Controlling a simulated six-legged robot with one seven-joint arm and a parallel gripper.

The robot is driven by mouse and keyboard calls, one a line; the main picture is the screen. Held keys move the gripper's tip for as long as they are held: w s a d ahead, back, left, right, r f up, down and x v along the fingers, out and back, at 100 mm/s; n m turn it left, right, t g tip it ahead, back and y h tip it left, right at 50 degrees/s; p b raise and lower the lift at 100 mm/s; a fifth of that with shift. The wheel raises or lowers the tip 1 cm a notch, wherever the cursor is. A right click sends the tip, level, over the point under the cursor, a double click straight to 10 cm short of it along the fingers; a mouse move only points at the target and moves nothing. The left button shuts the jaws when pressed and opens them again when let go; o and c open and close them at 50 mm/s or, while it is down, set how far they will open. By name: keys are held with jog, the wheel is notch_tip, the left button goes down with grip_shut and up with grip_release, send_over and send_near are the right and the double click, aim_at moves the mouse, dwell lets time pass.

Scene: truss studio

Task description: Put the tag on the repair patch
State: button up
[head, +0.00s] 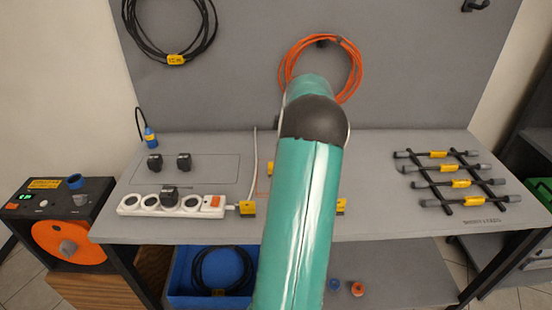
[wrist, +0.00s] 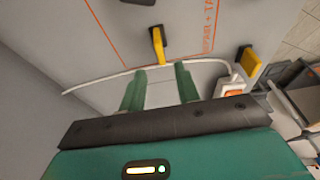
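In the wrist view, the repair patch is an orange outline (wrist: 112,43) on the grey bench top, with partly cut-off lettering at its right side. A yellow tag-like piece with a black part (wrist: 158,45) stands at the outline's near edge, just beyond my fingertips. A second yellow piece (wrist: 250,62) is to the right, outside the outline. I cannot tell which is the task's tag. My gripper (wrist: 161,72) is open, its green fingers apart with nothing visibly held.
A white cable (wrist: 100,80) crosses near my fingertips. It runs to the white power strip (head: 130,204), which holds a black plug (head: 169,194). Two black plugs stand behind the strip. A black rack (head: 473,184) of yellow-labelled rods lies at right. The bench front edge is close.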

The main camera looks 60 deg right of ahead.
jog(key=v, duration=0.2)
jog(key=shift+s+r, duration=0.1)
jog(key=shift+r, duration=0.25)
jog(key=w+a+r+m+h, duration=0.1)
jog(key=w+a+r, duration=0.35)
jog(key=a, duration=0.45)
jog(key=w+a+r, duration=0.3)
jog(key=w+a, duration=0.2)
jog(key=a, duration=0.5)
jog(key=w+a+r+m+h, duration=0.1)
jog(key=w+a+r, duration=0.3)
jog(key=a, duration=0.5)
jog(key=s+a+r+m+t, duration=0.1)
jog(key=s+a, duration=0.1)
jog(key=a, duration=1.6)
jog(key=s+a+f+m+t, duration=0.2)
jog(key=s+a+f, duration=0.1)
jog(key=s+a, duration=0.6)
jog(key=a, duration=0.3)
jog(key=shift+s+a+f+y, duration=0.25)
jog(key=shift+s+a+y, duration=0.05)
jog(key=shift+s+a, duration=0.1)
